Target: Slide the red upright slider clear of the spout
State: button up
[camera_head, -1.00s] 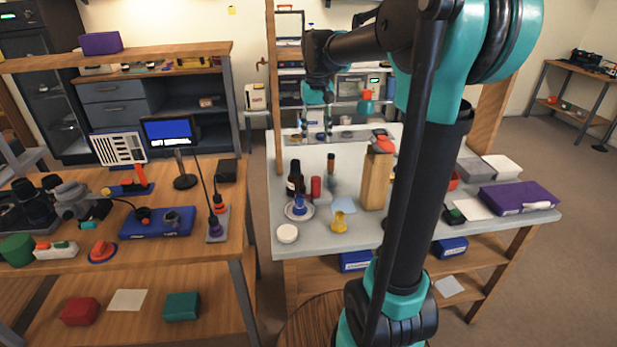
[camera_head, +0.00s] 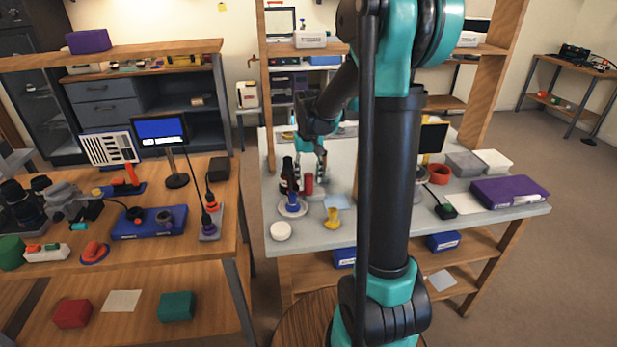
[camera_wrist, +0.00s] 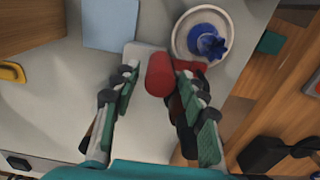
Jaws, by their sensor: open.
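The red upright slider (camera_head: 308,184) is a small red cylinder standing on the pale worktop. In the wrist view the red slider (camera_wrist: 159,76) appears between my fingers, with a light grey plate (camera_wrist: 146,52) beside it. My gripper (camera_head: 309,170) points down over it, and its fingers (camera_wrist: 158,73) are open on either side. A gap shows at the left finger; the right finger is very close, and contact cannot be told. A dark bottle (camera_head: 287,174) stands just left of the slider and is partly hidden by the right finger in the wrist view. I cannot make out the spout.
A white saucer with a blue piece (camera_head: 292,207) stands close in front. A purple case (camera_head: 510,191) lies right. My arm hides the worktop's middle.

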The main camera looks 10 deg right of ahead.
jog(key=shift+f, duration=0.25)
grip_shut()
dwell(0.3)
